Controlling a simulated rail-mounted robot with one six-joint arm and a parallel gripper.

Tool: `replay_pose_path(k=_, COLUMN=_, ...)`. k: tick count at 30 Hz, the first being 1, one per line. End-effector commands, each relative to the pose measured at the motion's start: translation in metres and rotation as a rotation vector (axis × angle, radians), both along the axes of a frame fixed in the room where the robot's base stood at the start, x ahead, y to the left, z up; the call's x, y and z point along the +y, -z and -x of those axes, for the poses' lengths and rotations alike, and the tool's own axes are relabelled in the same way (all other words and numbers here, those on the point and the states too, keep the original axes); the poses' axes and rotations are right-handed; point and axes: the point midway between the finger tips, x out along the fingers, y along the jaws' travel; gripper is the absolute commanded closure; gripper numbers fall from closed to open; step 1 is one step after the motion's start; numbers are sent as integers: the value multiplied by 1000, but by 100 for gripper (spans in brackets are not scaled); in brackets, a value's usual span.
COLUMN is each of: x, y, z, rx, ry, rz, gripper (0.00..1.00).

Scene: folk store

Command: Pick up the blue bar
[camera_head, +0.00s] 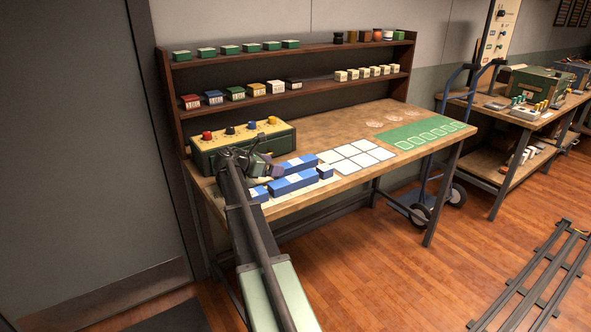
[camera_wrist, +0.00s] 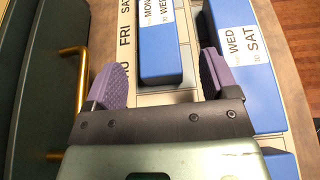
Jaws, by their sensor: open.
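Several blue bars lie on a pale board printed with day names (camera_wrist: 127,20) on the workbench. In the wrist view, one blue bar (camera_wrist: 160,62) has a white "MON to WED" label; its near end shows between my finger lines. A second bar (camera_wrist: 262,98) has a "WED to SAT" label and lies to the right. Part of another blue piece (camera_wrist: 281,163) shows at the lower right. My gripper (camera_wrist: 163,78) is open and empty, with purple pads; its right finger overlaps the second bar's left edge in view. In the head view my gripper (camera_head: 265,167) is beside the bars (camera_head: 292,184).
A green control box (camera_head: 270,143) with coloured knobs stands behind my gripper; its brass handle (camera_wrist: 80,75) shows at the wrist view's left. White cards (camera_head: 357,156) and a green mat (camera_head: 421,136) lie to the right. Shelves (camera_head: 320,82) with small boxes stand behind.

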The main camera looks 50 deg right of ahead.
Motion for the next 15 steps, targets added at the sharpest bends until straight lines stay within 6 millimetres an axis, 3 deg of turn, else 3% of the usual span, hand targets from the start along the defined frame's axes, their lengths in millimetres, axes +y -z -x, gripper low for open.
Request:
replay_pose_path(k=6, x=-33, y=17, z=9, rx=-1, ry=-1, rz=-1, gripper=20)
replay_pose_path(k=12, x=-34, y=15, z=9, rx=-1, ry=-2, rz=-1, gripper=20)
replay_pose_path(k=15, x=-34, y=15, z=9, rx=-1, ry=-2, rz=-1, gripper=36)
